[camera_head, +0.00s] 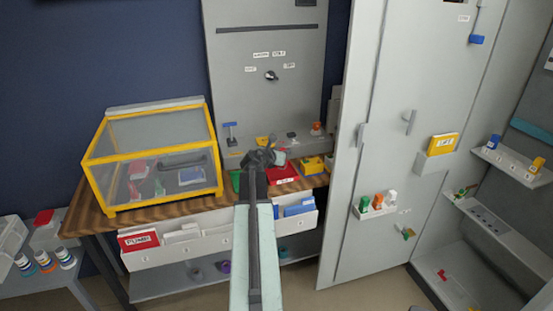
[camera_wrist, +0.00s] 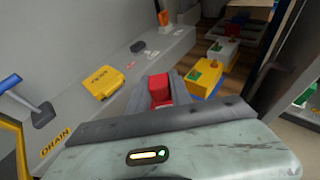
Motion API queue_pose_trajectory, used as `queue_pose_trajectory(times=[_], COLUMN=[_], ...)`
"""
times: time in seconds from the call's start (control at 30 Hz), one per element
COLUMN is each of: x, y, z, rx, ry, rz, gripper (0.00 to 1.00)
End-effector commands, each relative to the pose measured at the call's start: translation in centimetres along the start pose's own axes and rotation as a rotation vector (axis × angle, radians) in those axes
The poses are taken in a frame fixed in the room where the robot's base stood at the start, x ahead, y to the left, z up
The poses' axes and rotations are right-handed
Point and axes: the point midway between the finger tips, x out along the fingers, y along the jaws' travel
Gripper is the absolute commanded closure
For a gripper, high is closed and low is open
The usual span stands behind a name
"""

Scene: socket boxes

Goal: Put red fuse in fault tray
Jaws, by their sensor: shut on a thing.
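My gripper (camera_head: 263,158) is over the wooden bench, in front of the grey panel. In the wrist view its grey jaws (camera_wrist: 160,91) are shut on a red block, which looks like the red fuse (camera_wrist: 160,86). In the head view the fuse cannot be told apart from the dark jaws. A red tray (camera_head: 284,175) with a small white label sits on the bench just right of and below my gripper. It looks like the fault tray, but the label is too small to read. The tray cannot be made out in the wrist view.
A yellow-framed clear case (camera_head: 152,160) stands left on the bench. A green item (camera_head: 235,180) is partly behind my arm. A yellow block (camera_wrist: 206,75) stands right of the jaws, and a yellow plate (camera_wrist: 103,82) is on the ledge. An open grey cabinet door (camera_head: 375,220) bounds the right.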

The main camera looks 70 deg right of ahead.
Motion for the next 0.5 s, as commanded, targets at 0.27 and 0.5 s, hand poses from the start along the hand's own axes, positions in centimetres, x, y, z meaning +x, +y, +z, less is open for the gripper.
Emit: queue_pose_trajectory(times=[0.27, 0.5], x=[2.4, 2.0], y=[-0.5, 0.0], z=[-3.5, -3.1], rx=[0.004, 0.001], ry=[0.000, 0.000], rz=[-0.010, -0.004], gripper=[1.00, 1.00])
